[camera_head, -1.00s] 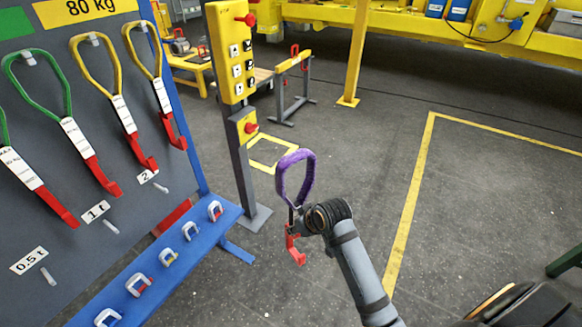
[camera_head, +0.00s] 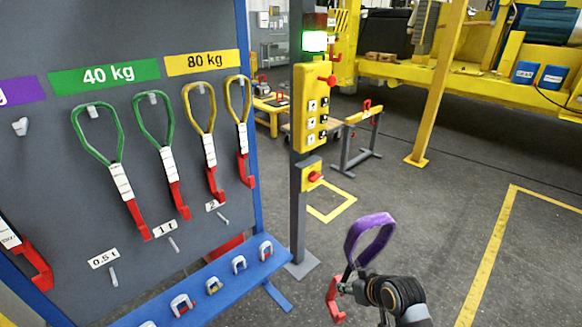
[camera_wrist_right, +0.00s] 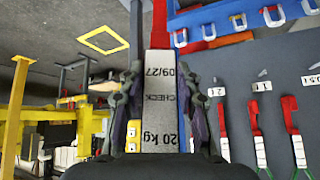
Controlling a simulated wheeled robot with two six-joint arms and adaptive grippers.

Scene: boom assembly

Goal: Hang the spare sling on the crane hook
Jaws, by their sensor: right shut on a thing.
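The sling in my right gripper (camera_head: 352,286) has a purple loop (camera_head: 370,238) and a red hook end (camera_head: 335,300). Its pale tag (camera_wrist_right: 160,100) fills the space between the fingers in the right wrist view and reads 09/27, CHECK, 20 kg. The gripper is shut on this sling and holds it in the air over the floor, right of the yellow control post. The loop stands up above the gripper and the red hook points down. I cannot make out a crane hook for certain. My left gripper is not in view.
A grey board (camera_head: 60,170) on the left carries green slings (camera_head: 98,135), yellow slings (camera_head: 200,108) and a bare peg (camera_head: 20,126). A blue shelf (camera_head: 215,292) below holds several shackles. The yellow control post (camera_head: 306,110) shows a green lamp (camera_head: 314,42). Open floor lies right.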

